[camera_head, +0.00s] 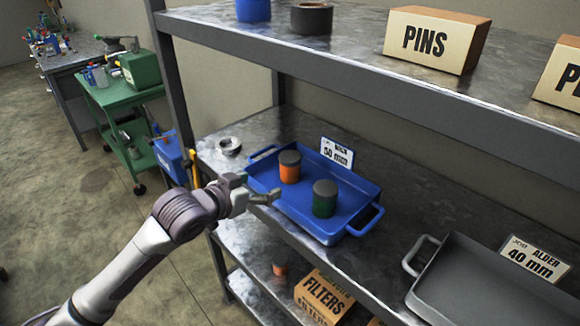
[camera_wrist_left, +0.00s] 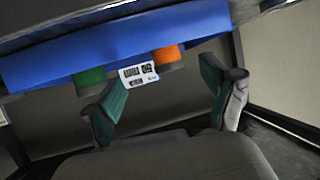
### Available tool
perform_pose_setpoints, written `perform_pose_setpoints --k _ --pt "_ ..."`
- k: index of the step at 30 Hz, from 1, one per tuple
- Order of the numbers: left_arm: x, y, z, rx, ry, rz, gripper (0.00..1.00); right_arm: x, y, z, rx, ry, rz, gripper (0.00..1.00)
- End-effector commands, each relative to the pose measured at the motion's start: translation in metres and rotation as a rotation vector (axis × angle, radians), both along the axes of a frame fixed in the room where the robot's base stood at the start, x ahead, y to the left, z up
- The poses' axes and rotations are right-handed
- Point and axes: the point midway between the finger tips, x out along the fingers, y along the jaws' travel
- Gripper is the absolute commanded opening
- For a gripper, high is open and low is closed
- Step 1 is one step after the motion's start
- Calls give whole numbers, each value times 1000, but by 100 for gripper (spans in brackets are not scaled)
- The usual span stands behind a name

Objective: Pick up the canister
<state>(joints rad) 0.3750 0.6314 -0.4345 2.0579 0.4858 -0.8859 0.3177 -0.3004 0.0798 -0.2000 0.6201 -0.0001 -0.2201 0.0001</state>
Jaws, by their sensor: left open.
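An orange canister (camera_head: 289,168) with a dark lid stands upright in a blue tray (camera_head: 350,185) on the middle shelf. A green canister (camera_head: 324,199) with a dark lid stands nearer in the same tray. My left gripper (camera_head: 256,188) is open and empty at the tray's left edge, apart from both canisters. The left wrist view is upside down; there the orange canister (camera_wrist_left: 166,56) and green canister (camera_wrist_left: 91,80) show partly above the blue tray wall (camera_wrist_left: 210,30), beyond the open left gripper (camera_wrist_left: 163,76). My right gripper is not in view.
A white "50 mm" label (camera_head: 337,153) stands at the tray's back. A grey tray (camera_head: 490,285) lies to the right, and a tape roll (camera_head: 230,146) to the left. The upper shelf (camera_head: 340,55) hangs above; a FILTERS box (camera_head: 322,297) sits below.

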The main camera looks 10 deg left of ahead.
Motion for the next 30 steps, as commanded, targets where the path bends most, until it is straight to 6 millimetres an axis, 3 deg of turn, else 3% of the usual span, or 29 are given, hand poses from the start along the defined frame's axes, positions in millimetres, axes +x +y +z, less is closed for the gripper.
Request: perform_pose_setpoints --k 3,6,15,23,30 --pt "10 2 18 -12 -32 -6 85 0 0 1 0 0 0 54" --pt "20 -2 19 -20 -35 -7 85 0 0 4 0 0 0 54" --pt "69 -25 -1 -18 -34 -6 85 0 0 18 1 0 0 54" --pt "86 -33 -10 -16 -35 -8 85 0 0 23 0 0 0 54" --pt "110 -44 -21 -16 -32 -7 85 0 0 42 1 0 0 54"
